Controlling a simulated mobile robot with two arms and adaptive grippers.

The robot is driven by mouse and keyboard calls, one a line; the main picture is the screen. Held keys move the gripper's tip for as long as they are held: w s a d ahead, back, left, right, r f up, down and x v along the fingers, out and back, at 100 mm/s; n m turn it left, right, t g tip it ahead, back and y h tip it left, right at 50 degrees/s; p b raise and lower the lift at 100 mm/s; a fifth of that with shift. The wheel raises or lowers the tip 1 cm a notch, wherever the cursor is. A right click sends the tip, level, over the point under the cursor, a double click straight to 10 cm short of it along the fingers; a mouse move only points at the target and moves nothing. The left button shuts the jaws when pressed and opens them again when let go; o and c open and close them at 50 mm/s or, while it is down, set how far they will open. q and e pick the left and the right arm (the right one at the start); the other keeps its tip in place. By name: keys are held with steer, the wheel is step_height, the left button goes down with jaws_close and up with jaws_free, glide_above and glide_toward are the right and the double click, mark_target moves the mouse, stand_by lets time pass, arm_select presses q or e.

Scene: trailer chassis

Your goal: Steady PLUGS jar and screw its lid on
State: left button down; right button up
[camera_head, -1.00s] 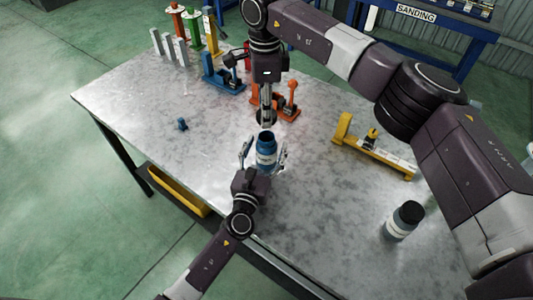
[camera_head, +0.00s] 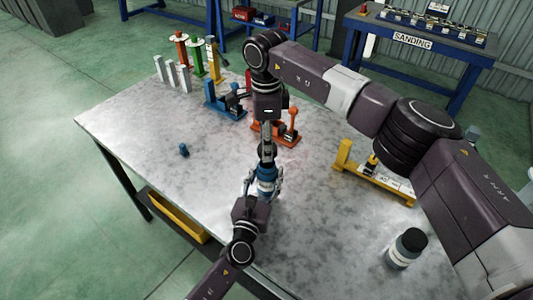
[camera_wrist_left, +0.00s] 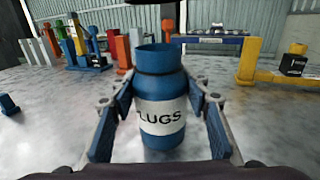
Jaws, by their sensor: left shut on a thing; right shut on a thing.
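The PLUGS jar (camera_head: 267,184) is blue with a white label and stands upright on the metal table; "LUGS" is readable on the jar in the left wrist view (camera_wrist_left: 162,112). Its mouth shows as a blue rim without a lid on it. My left gripper (camera_head: 264,183) is shut on the jar, one finger on each side. My right gripper (camera_head: 267,146) points down from above and is shut on the dark lid (camera_head: 267,155), just over the jar's mouth. The lid is small and partly hidden by the fingers.
A second jar with a black lid (camera_head: 405,248) stands at the table's right. A yellow fixture (camera_head: 375,178), an orange fixture (camera_head: 275,133) and a blue fixture (camera_head: 225,101) stand behind. A small blue part (camera_head: 183,150) lies left.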

mark_target(267, 177)
steer(key=shift+f, duration=1.3)
steer(key=shift+f, duration=0.15)
steer(key=shift+f, duration=0.75)
steer(key=shift+f, duration=0.6)
